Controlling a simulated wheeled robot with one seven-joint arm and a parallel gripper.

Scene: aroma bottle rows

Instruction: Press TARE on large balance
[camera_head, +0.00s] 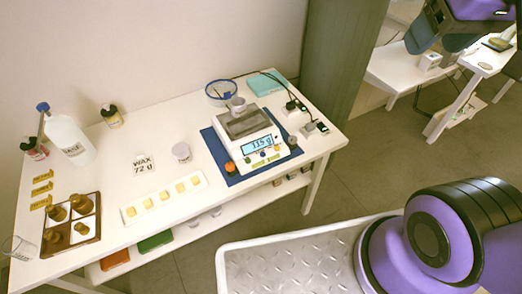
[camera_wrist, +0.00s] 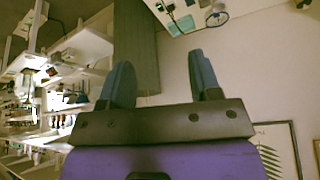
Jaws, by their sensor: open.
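The large balance (camera_head: 257,151) stands on a blue mat (camera_head: 216,147) toward the right end of the white table in the head view. Its lit display (camera_head: 261,144) shows a gram reading, and small buttons sit on its front panel, with lettering too small to read.
A blue-rimmed bowl (camera_head: 221,92) is behind the balance. Floor shows right of the table.

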